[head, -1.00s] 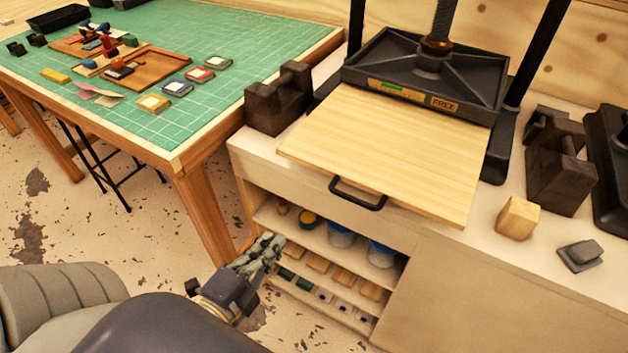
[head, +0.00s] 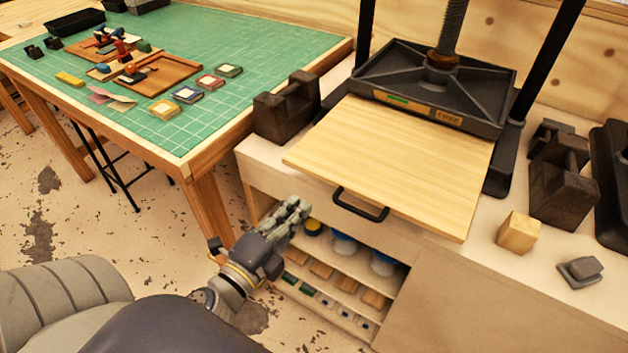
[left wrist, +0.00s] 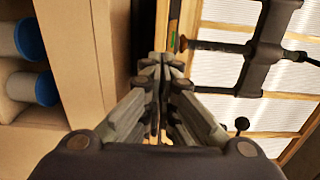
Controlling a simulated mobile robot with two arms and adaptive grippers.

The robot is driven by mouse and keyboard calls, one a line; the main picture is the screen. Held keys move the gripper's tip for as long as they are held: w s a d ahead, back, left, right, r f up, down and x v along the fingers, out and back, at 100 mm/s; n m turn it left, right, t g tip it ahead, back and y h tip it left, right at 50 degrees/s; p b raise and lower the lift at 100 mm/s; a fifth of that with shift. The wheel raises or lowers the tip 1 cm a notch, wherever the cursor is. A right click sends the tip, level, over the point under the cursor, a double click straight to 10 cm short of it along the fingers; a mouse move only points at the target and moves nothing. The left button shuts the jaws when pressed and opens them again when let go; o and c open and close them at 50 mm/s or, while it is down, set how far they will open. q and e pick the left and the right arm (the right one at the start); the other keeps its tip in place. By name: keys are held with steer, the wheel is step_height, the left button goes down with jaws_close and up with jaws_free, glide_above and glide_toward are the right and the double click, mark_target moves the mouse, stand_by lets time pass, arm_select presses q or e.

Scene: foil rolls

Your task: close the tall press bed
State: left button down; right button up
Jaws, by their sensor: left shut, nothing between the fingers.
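The press bed (head: 400,165) is a pale wooden board. It sticks out toward me from under the dark press plate (head: 430,85), past the cabinet's front edge. A black bar handle (head: 361,205) is on its front edge. My left gripper (head: 300,207) is shut and empty, in front of the cabinet, left of the handle and apart from it in the picture. In the left wrist view the closed fingers (left wrist: 160,75) point away from the camera. I cannot make out the handle there. My right gripper is not in view.
Open shelves (head: 330,265) under the bed hold blue-lidded jars, which also show in the left wrist view (left wrist: 30,40). Dark metal blocks (head: 285,108) stand left of the press. A wooden block (head: 518,232) lies right of it. A green-topped table (head: 230,50) stands at the left.

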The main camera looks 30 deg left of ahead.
arm_select(q)
steer(key=w+p, duration=0.2)
steer(key=w, duration=0.3)
steer(key=shift+w+d+r, duration=0.1)
steer(key=shift+w, duration=0.3)
steer(key=shift+w+p, duration=0.3)
steer(key=shift+w, duration=0.3)
steer(key=shift+w, duration=0.1)
steer(key=shift+w, duration=0.25)
steer(key=p, duration=0.2)
glide_toward(363, 127)
steer(key=w, duration=0.3)
steer(key=w+b, duration=0.1)
steer(key=w, duration=0.6)
steer(key=shift+w+d+f+b, duration=0.1)
steer(key=shift+d+f+b, duration=0.1)
steer(key=shift+f+b, duration=0.15)
steer(key=shift+f, duration=0.1)
